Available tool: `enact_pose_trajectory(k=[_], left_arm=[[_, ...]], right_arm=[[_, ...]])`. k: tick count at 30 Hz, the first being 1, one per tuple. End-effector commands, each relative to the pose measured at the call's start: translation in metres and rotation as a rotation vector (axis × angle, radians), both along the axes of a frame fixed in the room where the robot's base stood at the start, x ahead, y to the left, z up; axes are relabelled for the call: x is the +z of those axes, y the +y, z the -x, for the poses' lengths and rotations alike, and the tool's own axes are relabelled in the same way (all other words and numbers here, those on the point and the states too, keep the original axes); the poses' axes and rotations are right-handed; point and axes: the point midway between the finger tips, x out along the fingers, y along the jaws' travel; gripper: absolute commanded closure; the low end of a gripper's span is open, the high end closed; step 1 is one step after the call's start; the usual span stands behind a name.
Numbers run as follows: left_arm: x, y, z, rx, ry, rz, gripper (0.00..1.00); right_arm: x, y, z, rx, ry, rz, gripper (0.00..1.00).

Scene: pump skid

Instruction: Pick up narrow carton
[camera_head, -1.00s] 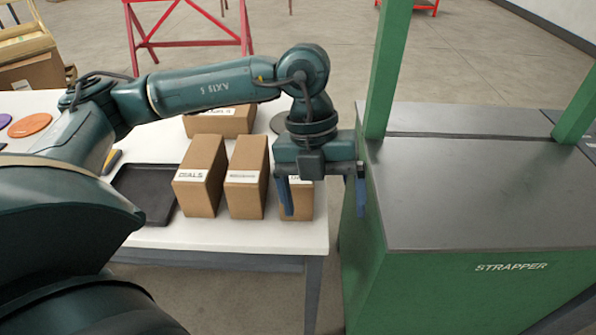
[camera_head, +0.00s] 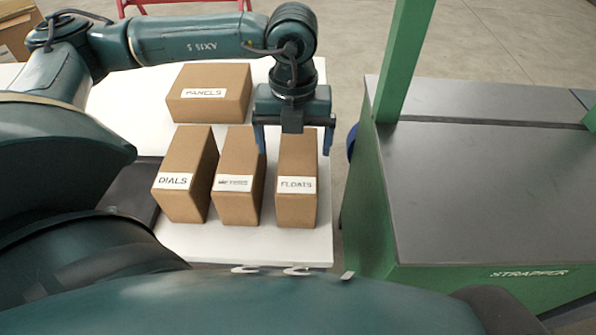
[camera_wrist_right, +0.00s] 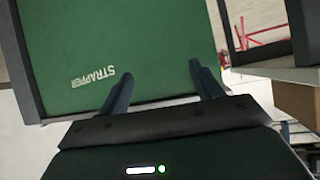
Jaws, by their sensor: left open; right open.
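Three narrow brown cartons stand in a row on the white table: one labelled DIALS (camera_head: 187,160), a middle one (camera_head: 240,165) with a label too small to read surely, and one labelled FLOATS (camera_head: 298,205) at the right. My left gripper (camera_head: 294,144) is open at the far end of the FLOATS carton, pointing down. Its fingers show to the left and right of that carton's top; I cannot tell whether they touch it. My right gripper (camera_wrist_right: 162,77) is open and empty in the right wrist view, in front of the green strapper (camera_wrist_right: 140,40).
A wider carton labelled PANELS (camera_head: 209,108) lies behind the row. A dark tray (camera_head: 138,192) is left of the DIALS carton, partly hidden by my arm. The green strapper with its dark top (camera_head: 480,190) stands right of the table (camera_head: 270,246), across a gap.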

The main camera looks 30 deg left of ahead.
Motion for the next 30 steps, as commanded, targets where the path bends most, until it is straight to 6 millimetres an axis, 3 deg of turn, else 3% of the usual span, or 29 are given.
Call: enact_pose_trajectory(k=[10, 18, 26, 30], left_arm=[[-0.031, -0.003, 0.0, -0.002, 0.002, 0.001, 0.09], [-0.069, -0.007, -0.001, 0.0, 0.001, 0.0, 0.09], [-0.074, -0.007, -0.002, 0.0, -0.001, 0.0, 0.09], [-0.073, -0.007, -0.002, 0.0, -0.001, 0.001, 0.18]], right_arm=[[0.001, -0.003, 0.006, -0.002, 0.017, 0.006, 0.35], [0.004, -0.007, 0.005, -0.01, 0.024, 0.015, 0.35], [0.001, -0.007, 0.002, -0.014, 0.026, 0.016, 0.35], [0.001, -0.007, 0.002, -0.014, 0.025, 0.016, 0.35]])
